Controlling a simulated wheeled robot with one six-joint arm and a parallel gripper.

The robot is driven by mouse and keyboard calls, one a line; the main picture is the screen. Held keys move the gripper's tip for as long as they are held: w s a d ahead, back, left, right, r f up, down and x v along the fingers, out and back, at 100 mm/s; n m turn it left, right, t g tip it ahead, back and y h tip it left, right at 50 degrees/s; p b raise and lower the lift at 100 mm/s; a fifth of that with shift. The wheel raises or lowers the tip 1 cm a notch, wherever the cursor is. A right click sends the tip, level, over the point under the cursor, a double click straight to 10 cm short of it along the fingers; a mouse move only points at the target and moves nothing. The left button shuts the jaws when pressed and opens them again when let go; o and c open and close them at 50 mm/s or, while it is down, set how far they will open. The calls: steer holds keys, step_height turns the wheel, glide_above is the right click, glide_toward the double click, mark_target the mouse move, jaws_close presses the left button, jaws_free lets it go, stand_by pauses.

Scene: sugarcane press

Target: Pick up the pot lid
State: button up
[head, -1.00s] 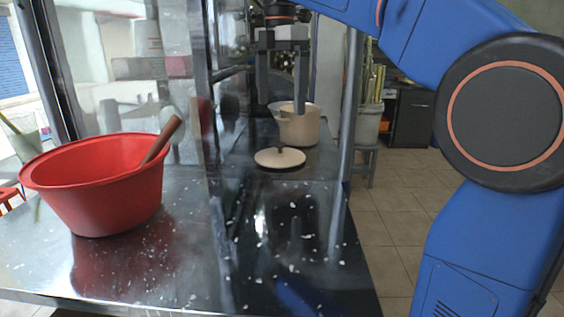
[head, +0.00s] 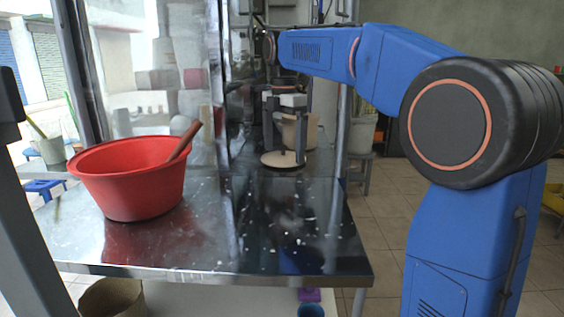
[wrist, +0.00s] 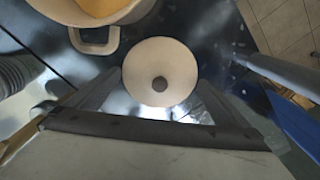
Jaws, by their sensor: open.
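My gripper (head: 284,154) points down over the lid, open and empty, one finger on each side of the knob. Whether the fingertips touch the lid is unclear. The cream pot (head: 312,133) stands just behind, partly hidden by my gripper; its handle (wrist: 95,45) shows at upper left in the wrist view.
A red basin (head: 130,190) with a wooden handle leaning out stands on the table (head: 200,245) at left. A metal post (head: 341,140) rises right of the lid. The table's front middle is clear apart from pale flecks.

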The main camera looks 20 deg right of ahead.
steer(key=shift+f, duration=0.2)
steer(key=c, duration=0.7)
